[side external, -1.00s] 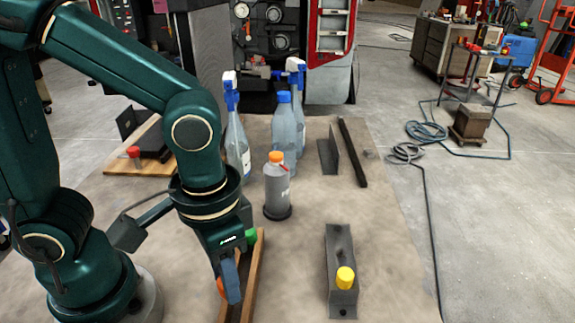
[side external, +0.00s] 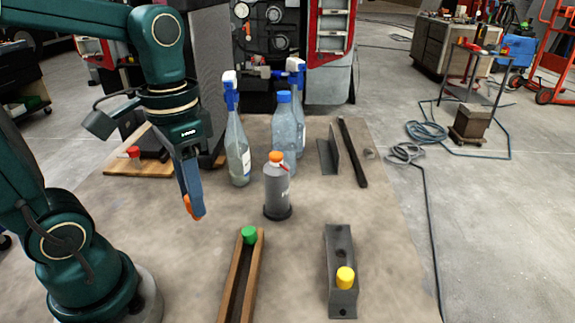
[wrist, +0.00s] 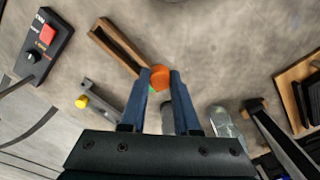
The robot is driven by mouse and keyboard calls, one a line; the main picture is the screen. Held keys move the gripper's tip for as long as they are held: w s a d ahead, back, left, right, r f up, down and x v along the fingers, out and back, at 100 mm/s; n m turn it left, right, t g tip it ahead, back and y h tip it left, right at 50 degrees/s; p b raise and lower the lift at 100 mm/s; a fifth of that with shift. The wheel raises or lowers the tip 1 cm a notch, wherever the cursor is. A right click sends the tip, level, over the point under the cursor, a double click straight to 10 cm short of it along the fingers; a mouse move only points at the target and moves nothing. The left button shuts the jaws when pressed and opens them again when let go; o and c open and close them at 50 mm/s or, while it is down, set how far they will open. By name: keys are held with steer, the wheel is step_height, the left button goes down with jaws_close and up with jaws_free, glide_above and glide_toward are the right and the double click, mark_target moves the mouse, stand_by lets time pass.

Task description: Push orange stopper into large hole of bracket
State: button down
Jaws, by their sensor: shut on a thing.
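My gripper (side external: 193,203) is shut on the orange stopper (wrist: 160,77), raised above the left part of the table. The stopper's orange end also shows at the fingertips in the side external view (side external: 195,210). The grey metal bracket (side external: 332,263) lies at the front right of the table, well apart from my gripper. A yellow stopper (side external: 345,278) sits on it, with dark holes visible behind and in front of it. The bracket (wrist: 110,105) is left of the fingers in the wrist view. A green stopper (side external: 249,234) stands at the far end of a wooden rack (side external: 233,280).
A grey bottle with an orange cap (side external: 277,190) stands mid-table, with spray bottles (side external: 238,150) and a blue-capped bottle (side external: 284,128) behind it. An angle piece (side external: 329,157) and a dark bar (side external: 352,152) lie at the back right. Table between rack and bracket is clear.

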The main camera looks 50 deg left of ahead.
steer(key=w+d+r+n, duration=0.2)
steer(key=w+d+n, duration=0.25)
steer(key=w, duration=0.35)
steer(key=w+d+r+n, duration=0.2)
steer(key=w+d+n, duration=0.2)
steer(key=w+n, duration=0.3)
steer(key=shift+w+d+f+m, duration=0.35)
steer(key=shift+d+f, duration=0.7)
steer(key=shift+f, duration=0.95)
steer(key=shift+w+d+f+m, duration=0.35)
steer(key=shift+d+f, duration=0.7)
steer(key=shift+f, duration=0.9)
steer(key=shift+w+d+f+m, duration=0.35)
steer(key=shift+d+f, duration=0.7)
steer(key=shift+f, duration=0.95)
steer(key=shift+f, duration=0.8)
steer(key=shift+c, duration=0.4)
jaws_free()
